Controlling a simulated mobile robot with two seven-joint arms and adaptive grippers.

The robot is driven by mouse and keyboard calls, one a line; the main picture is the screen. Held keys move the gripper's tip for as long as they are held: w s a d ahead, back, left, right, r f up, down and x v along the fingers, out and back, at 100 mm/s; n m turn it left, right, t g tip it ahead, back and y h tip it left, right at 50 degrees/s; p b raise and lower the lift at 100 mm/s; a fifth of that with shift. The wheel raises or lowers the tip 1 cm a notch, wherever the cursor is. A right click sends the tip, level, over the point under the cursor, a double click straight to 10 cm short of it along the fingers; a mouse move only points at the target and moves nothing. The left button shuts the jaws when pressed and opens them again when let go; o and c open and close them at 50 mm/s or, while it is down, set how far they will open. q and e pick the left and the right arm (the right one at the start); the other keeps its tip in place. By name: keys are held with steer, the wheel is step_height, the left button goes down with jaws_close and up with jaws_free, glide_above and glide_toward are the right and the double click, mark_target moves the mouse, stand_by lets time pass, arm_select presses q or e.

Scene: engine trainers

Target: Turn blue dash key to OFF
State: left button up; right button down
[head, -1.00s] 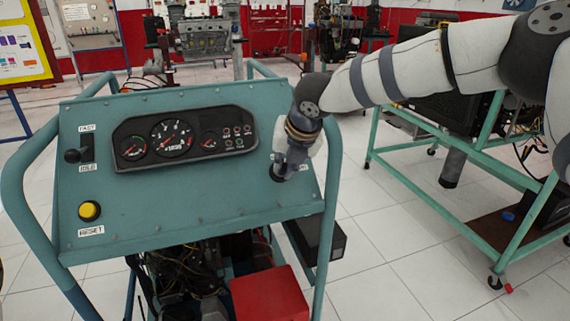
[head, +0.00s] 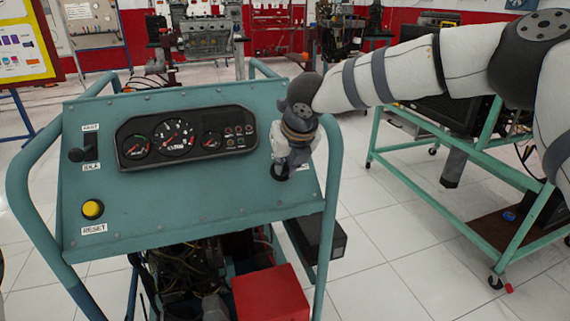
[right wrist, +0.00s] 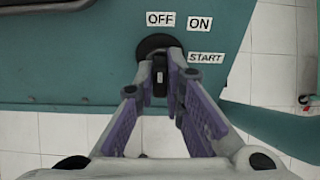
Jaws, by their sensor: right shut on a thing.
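The blue dash (head: 180,195) is a tilted teal panel on a tubular frame. At its right end my right gripper (head: 283,170) covers the key switch in the head view. In the right wrist view, the dark key (right wrist: 160,80) stands in a round black switch (right wrist: 160,45), its long side upright and in line with the OFF label (right wrist: 160,19). The ON label (right wrist: 200,23) and START label (right wrist: 206,57) are to its right. The purple-padded fingers of my right gripper (right wrist: 161,85) are shut on the key. My left gripper is not in view.
The dash also bears a gauge cluster (head: 185,138), a black lever (head: 80,154) and a yellow RESET button (head: 92,209). A red box (head: 270,295) is below.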

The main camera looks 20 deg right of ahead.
steer(key=shift+f, duration=0.15)
steer(key=c, duration=1.7)
jaws_free()
steer(key=shift+s+r, duration=0.1)
steer(key=shift+r, duration=0.25)
steer(key=v, duration=1.1)
steer(key=shift+s+r, duration=0.15)
steer(key=shift+s, duration=0.05)
